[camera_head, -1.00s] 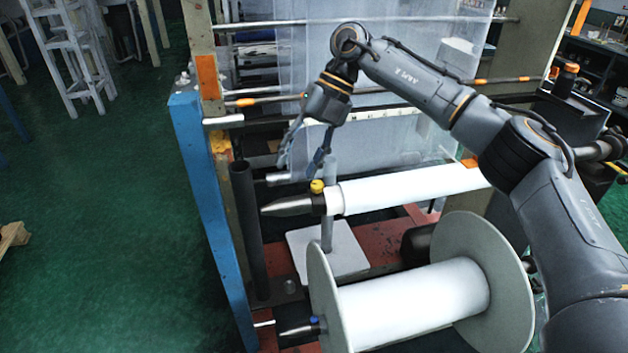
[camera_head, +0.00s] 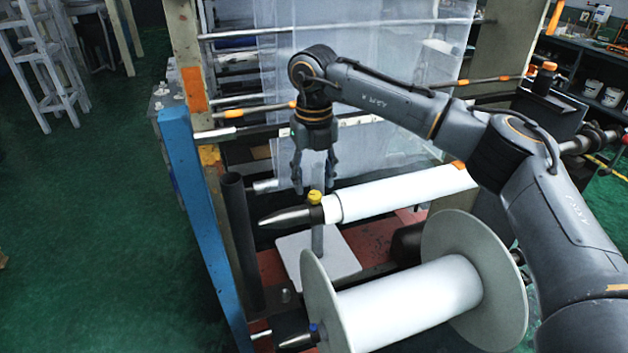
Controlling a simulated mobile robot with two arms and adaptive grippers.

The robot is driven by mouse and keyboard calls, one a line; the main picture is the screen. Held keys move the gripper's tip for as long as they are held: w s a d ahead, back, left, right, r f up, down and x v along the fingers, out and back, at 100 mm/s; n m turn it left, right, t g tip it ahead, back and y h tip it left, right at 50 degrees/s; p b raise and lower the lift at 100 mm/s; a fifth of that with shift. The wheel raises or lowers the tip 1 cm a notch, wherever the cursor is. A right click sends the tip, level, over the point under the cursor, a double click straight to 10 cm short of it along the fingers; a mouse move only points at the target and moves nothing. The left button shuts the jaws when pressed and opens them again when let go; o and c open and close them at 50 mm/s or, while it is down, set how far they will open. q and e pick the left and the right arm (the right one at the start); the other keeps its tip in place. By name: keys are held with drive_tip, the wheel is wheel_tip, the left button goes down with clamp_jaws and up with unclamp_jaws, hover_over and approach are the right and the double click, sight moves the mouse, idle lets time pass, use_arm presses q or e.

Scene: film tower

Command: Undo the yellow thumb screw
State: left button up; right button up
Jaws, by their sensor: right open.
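The yellow thumb screw (camera_head: 314,197) sits on top of the dark collar near the left end of the upper white film roll (camera_head: 405,193). A dark pointed cone (camera_head: 286,217) sticks out left of the collar. My right gripper (camera_head: 314,184) hangs pointing down just above the screw, its two fingers apart and empty. I cannot tell from this view whether the fingertips lie in front of or behind the screw. My left gripper is not in view.
A lower spool (camera_head: 410,300) with large grey flanges and a blue screw (camera_head: 313,328) lies below. A blue post (camera_head: 200,210) and a dark upright tube (camera_head: 240,240) stand at left. Clear film hangs behind my gripper. The green floor at left is open.

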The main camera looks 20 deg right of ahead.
sight(315, 199)
wheel_tip(315, 199, down, 2)
drive_tip(key=shift+d+p, duration=0.1)
drive_tip(key=shift+p, duration=0.2)
drive_tip(key=shift+f, duration=0.4)
clamp_jaws()
